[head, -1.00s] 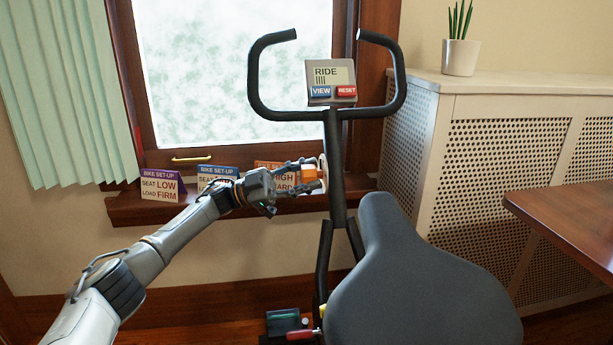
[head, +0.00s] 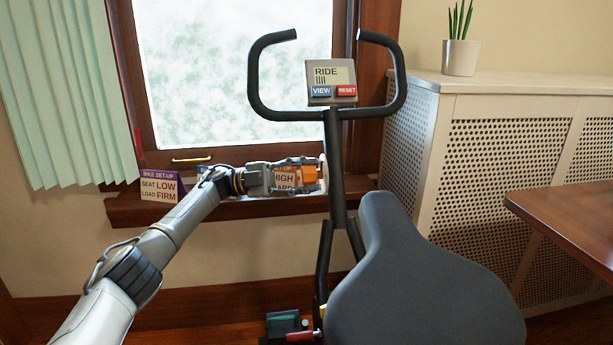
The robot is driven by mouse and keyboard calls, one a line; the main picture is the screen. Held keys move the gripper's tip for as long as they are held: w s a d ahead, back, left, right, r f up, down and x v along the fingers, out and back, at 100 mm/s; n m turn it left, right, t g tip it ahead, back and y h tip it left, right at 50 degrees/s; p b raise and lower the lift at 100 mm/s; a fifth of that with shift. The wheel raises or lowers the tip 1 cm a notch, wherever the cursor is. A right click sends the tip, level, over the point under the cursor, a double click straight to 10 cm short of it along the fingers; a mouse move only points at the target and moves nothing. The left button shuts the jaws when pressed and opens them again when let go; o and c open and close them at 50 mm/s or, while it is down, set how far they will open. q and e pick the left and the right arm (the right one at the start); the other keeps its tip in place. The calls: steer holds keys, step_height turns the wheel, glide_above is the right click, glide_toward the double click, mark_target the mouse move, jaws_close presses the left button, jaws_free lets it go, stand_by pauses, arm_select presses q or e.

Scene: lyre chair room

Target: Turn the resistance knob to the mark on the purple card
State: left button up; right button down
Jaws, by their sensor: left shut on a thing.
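The purple card (head: 162,187) stands at the left of the window sill and reads SEAT LOW, LOAD FIRM. The orange resistance knob (head: 309,174) is on the left side of the bike's upright post, in front of a pale round dial (head: 323,173). My left gripper (head: 308,175) reaches in from the left, nearly level, with its fingers shut on the knob. The knob's pointer and the dial's marks are too small to read. An orange card (head: 284,178) shows between the fingers, behind them. My right gripper is not in view.
The exercise bike's handlebar (head: 255,85) and display console (head: 331,80) are above the knob. The grey saddle (head: 420,275) is close at the lower right. A radiator cabinet (head: 500,170) and wooden table (head: 570,215) are at the right.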

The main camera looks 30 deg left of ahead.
arm_select(q)
steer(key=o, duration=1.1)
steer(key=shift+o, duration=0.2)
steer(key=v, duration=0.7)
steer(key=shift+a, duration=0.2)
steer(key=shift+s, duration=0.1)
